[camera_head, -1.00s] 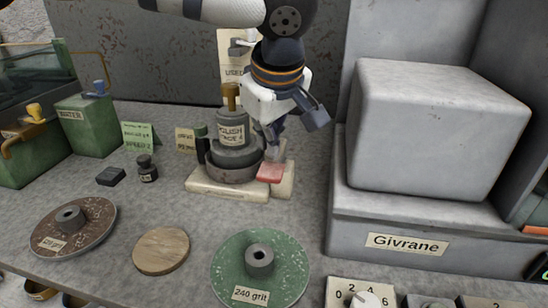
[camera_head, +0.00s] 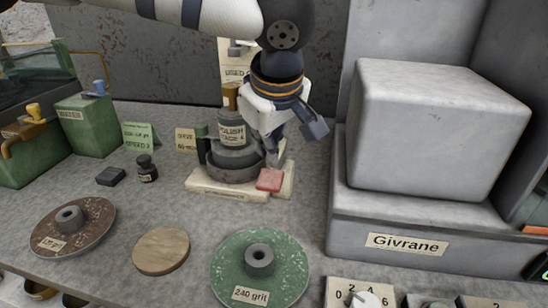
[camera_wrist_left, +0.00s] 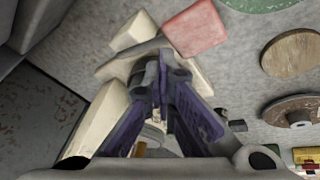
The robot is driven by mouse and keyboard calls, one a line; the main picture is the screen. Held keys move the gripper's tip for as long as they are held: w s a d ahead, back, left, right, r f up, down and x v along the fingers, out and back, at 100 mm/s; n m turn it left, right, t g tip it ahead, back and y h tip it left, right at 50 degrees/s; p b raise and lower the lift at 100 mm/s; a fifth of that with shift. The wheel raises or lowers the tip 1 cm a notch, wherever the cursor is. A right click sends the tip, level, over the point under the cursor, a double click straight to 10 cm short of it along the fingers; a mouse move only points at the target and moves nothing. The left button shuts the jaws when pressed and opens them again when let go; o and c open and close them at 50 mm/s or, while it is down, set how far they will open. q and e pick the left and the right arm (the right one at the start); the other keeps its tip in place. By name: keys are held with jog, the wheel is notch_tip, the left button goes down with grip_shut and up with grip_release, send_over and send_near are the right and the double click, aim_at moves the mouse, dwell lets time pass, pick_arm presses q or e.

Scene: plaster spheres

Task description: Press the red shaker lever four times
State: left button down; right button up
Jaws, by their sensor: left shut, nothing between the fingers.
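The red shaker lever (camera_head: 270,180) is a flat red pad at the front right of a cream base (camera_head: 228,190). A grey round shaker body with a "POLISH" jar (camera_head: 232,132) stands on that base. My left gripper (camera_head: 274,158) points down just behind the lever, with its fingers together and empty. In the left wrist view the lever (camera_wrist_left: 196,28) lies just past the dark purple fingertips (camera_wrist_left: 162,62). I cannot tell whether they touch it. My right gripper is not in view.
A large grey block on a "Givrane" machine (camera_head: 410,243) stands to the right. A green 240 grit disc (camera_head: 228,262), a wooden disc (camera_head: 160,250) and a brown disc (camera_head: 90,235) lie in front. A small dark bottle (camera_head: 147,170) stands left.

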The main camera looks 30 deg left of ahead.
pick_arm(q)
jog(key=shift+s+d+f, duration=0.1)
jog(key=shift+s+f, duration=0.3)
jog(key=shift+f, duration=0.45)
dwell(0.7)
dwell(0.4)
jog(key=shift+w+a+r, duration=0.1)
jog(key=shift+w+r, duration=0.2)
jog(key=shift+r, duration=0.4)
jog(key=shift+w+a+r, duration=0.1)
jog(key=shift+w+r, duration=0.2)
jog(key=shift+r, duration=0.45)
jog(key=shift+w+r, duration=0.3)
jog(key=shift+r, duration=0.4)
jog(key=r, duration=0.1)
jog(key=w+r, duration=0.1)
jog(key=r, duration=0.1)
jog(key=w+r, duration=0.1)
jog(key=shift+a+r, duration=0.25)
jog(key=shift+r, duration=0.05)
dwell(0.8)
